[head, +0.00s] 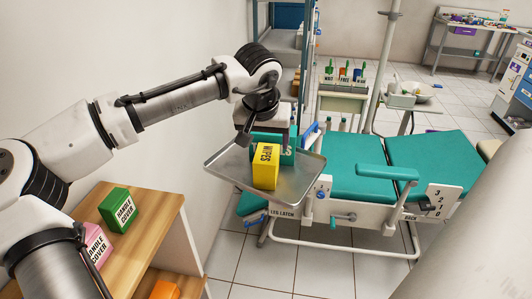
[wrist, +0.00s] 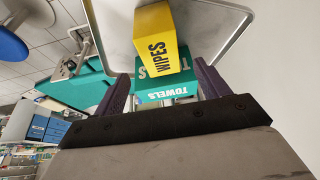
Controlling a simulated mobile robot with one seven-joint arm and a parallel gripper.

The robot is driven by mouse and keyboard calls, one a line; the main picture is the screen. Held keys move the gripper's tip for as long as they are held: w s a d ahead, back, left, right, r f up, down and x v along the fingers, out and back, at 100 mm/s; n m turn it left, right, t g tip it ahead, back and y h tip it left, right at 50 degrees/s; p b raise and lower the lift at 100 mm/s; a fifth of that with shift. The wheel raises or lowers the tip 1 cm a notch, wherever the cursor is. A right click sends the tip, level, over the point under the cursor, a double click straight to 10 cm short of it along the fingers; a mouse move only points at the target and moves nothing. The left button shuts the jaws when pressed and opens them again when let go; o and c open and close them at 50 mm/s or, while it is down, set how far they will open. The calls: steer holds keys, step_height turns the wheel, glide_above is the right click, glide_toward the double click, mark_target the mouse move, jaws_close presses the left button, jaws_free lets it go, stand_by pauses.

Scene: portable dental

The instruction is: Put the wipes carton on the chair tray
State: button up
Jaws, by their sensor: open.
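The yellow wipes carton (head: 265,166) stands on the metal chair tray (head: 304,178). In the wrist view the wipes carton (wrist: 158,38) lies beyond my fingertips, over the pale tray surface (wrist: 112,35). My gripper (wrist: 163,76) is open, with its dark fingers left and right of the teal towels carton (wrist: 165,88). In the head view my gripper (head: 264,128) is just above and behind the wipes carton, its fingers mostly hidden. The towels carton (head: 289,147) is partly hidden behind the wipes carton; whether the two touch I cannot tell.
A teal dental chair (head: 345,180) stands right of the tray. A wooden shelf (head: 150,235) at lower left holds a green handle cover box (head: 118,208) and a pink one (head: 95,244). The tray's front right is bare.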

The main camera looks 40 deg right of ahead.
steer(key=shift+v, duration=1.4)
